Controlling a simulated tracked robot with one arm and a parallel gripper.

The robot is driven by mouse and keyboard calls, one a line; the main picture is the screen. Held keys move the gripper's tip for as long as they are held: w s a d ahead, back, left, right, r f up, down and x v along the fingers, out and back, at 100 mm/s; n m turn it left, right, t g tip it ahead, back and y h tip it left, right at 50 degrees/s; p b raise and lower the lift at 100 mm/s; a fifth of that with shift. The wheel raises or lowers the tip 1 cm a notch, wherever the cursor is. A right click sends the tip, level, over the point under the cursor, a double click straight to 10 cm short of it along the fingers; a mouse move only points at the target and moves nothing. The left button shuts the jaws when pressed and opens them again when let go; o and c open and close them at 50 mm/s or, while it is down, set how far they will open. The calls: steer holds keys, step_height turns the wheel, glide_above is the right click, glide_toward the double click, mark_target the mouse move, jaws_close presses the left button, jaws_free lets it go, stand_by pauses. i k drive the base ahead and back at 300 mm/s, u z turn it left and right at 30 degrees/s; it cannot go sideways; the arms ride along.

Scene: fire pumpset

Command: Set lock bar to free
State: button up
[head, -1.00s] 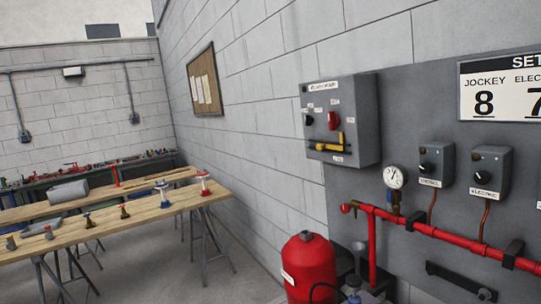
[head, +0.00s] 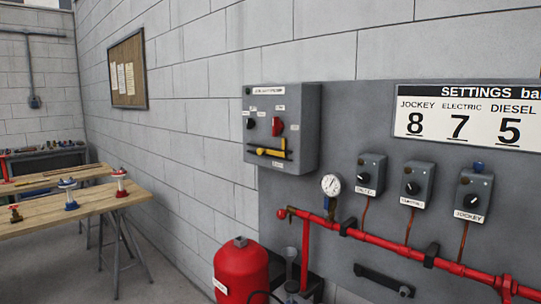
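A grey control box (head: 305,110) is fixed to the wall panel near the middle of the head view. A yellow bar (head: 268,152), which looks like the lock bar, lies level across the lower part of its front face, with a short upright piece at its right end. A red switch (head: 277,126) and a black knob (head: 250,124) sit above the bar. The small labels around them are too blurred to read, so I cannot tell which position the bar is in. My gripper is not in view.
A red pipe (head: 390,243) with a pressure gauge (head: 331,185) runs below the box. Several small knob boxes, one marked JOCKEY (head: 473,195), are on the right. A red tank (head: 241,270) stands below. A wooden workbench (head: 85,205) is at left, with floor between.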

mark_target(259, 151)
steer(key=u, duration=0.45)
steer(key=i, duration=2.3)
steer(key=z, duration=0.65)
